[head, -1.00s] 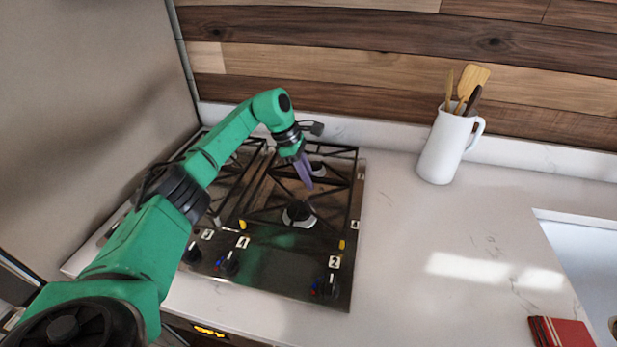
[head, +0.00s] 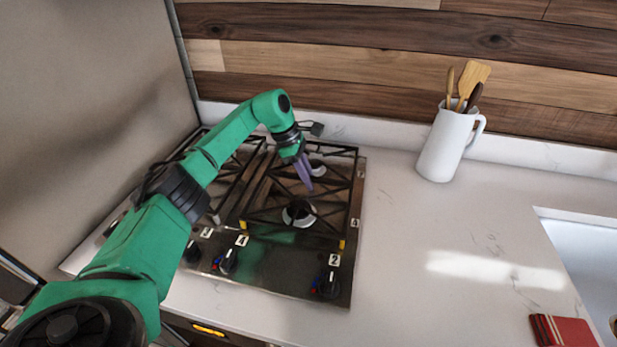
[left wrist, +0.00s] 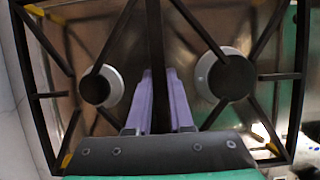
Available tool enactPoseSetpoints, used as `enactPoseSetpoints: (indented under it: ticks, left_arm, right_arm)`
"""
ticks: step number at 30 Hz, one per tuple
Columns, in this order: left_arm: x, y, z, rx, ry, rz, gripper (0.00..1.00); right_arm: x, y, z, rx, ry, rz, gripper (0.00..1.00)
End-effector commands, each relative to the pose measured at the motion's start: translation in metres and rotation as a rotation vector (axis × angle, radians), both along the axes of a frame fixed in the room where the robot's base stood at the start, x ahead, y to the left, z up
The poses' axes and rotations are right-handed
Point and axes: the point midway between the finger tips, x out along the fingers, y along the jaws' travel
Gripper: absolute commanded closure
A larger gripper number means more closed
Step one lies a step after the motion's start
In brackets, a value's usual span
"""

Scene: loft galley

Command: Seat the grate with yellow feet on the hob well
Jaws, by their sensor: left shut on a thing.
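The dark grate with yellow feet (head: 354,205) is over the right half of the black hob (head: 285,275). Two yellow feet show at its front corners in the head view. My left gripper (head: 306,178) points down at the grate's middle. In the left wrist view, the purple fingers of my left gripper (left wrist: 160,100) are shut on the grate's central bar (left wrist: 154,35), with yellow feet at the corners. Two burners show through the grate. I cannot tell whether the feet touch the hob or hang just above it. My right gripper is not in view.
A second grate (head: 232,175) covers the hob's left side, partly hidden by my arm. Numbered knobs (head: 326,285) line the front. A white jug (head: 445,145) with utensils stands at the back right. A red cloth (head: 562,331) lies near the sink (head: 590,255). The counter between is clear.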

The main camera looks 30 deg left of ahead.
Motion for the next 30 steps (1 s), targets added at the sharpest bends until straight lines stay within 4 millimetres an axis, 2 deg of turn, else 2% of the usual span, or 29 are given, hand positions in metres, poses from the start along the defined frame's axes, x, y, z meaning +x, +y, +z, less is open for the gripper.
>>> enactPoseSetpoints:
  ticks: [25, 26, 28, 29, 30]
  left_arm:
    - [0.0006, -0.0002, -0.0027, -0.002, -0.003, 0.0, 1.0]
    - [0.0006, -0.0002, -0.0027, -0.002, -0.003, 0.0, 0.76]
    - [0.0006, -0.0002, -0.0029, -0.001, -0.003, 0.0, 0.5]
    - [0.0004, -0.0001, -0.0029, -0.001, -0.002, 0.001, 0.45]
    - [0.0004, -0.0001, -0.0032, -0.001, -0.002, 0.001, 0.45]
  right_arm:
    - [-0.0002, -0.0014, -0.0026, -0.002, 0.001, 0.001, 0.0]
    - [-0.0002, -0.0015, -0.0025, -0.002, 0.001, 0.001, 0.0]
    - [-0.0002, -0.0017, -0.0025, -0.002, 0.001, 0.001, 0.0]
    - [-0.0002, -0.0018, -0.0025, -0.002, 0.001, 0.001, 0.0]
    - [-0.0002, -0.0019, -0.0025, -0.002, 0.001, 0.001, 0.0]
